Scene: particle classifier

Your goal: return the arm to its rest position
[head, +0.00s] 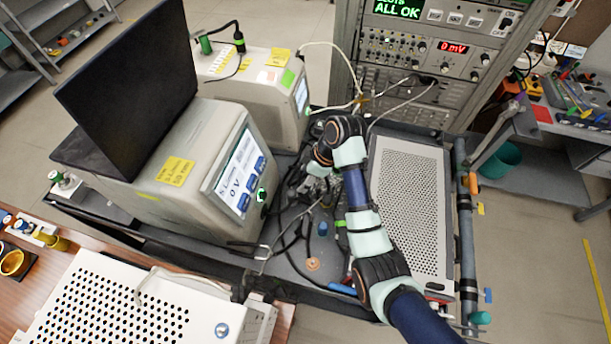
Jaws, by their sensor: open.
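My arm reaches up from the bottom right over the cart, with its wrist bent at the middle of the view. My gripper (314,184) points down beside the wrist, over the dark cart top. It is small and partly hidden among cables and metal parts, and it is open. I cannot make out anything between its fingers.
Two beige instruments (150,203) (254,100) stand left of the arm, the nearer bearing an open laptop (128,82). A perforated metal case (411,200) lies close on the right. The instrument rack (404,112) stands behind. Loose cables cross the cart (290,262). Floor (530,260) is clear at right.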

